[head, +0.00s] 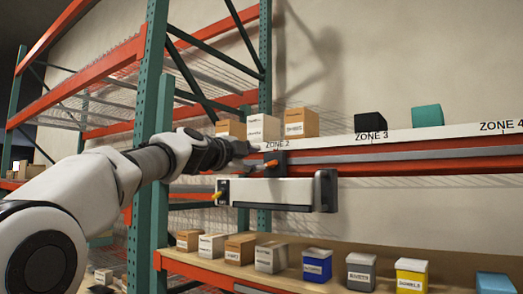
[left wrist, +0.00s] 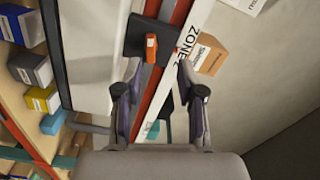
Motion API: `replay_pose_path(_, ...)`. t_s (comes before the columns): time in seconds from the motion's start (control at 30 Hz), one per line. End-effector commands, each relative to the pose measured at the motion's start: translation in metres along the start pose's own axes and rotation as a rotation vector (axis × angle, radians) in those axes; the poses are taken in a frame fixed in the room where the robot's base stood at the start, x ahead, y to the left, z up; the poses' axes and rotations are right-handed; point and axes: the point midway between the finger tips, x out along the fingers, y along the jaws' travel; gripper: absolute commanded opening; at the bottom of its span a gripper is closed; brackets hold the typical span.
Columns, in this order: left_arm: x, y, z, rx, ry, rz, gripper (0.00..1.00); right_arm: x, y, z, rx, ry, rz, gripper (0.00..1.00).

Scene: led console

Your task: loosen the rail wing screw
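The rail wing screw (head: 271,163) is a small orange tab on a dark clamp block (head: 281,157) on the rail, below the "ZONE 2" label. In the left wrist view the orange screw (left wrist: 151,47) stands out from the dark block (left wrist: 140,30), ahead of the fingertips. My left gripper (head: 252,149) is beside the clamp block in the head view. In the left wrist view its two fingers (left wrist: 158,68) are spread with nothing between the tips, and the screw appears apart from them. My right gripper is in neither view.
A pale console box (head: 265,192) with dark end caps hangs under the rail, with a yellow-orange knob (head: 218,195) at its left end. Cartons (head: 263,128) stand on the shelf above. Several small boxes (head: 318,265) line the lower shelf. A green upright (head: 152,150) is near my left arm.

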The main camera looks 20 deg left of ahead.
Motion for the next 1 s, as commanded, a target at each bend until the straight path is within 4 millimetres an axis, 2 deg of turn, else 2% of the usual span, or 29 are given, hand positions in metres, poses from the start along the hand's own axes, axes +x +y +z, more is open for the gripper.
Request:
replay_pose_path(0.03,0.011,-0.005,-0.002,0.0,-0.001,0.005,0.39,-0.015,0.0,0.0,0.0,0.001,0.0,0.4)
replay_pose_path(0.1,0.02,-0.002,-0.001,0.0,-0.001,0.005,0.39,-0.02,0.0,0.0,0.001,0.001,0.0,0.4)
replay_pose_path(0.2,0.026,0.001,0.0,0.0,-0.001,0.005,0.39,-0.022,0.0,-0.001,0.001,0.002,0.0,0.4)
replay_pose_path(0.4,0.027,0.004,0.001,-0.001,-0.001,0.004,0.39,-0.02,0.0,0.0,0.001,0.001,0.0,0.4)
replay_pose_path(0.43,0.027,0.004,0.001,-0.001,-0.001,0.004,0.35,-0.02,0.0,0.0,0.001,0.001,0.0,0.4)
replay_pose_path(0.53,0.027,0.004,0.001,-0.001,-0.002,0.004,0.0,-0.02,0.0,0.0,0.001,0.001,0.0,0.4)
replay_pose_path(1.0,0.026,0.002,0.001,-0.032,-0.002,0.0,0.0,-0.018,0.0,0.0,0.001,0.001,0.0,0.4)
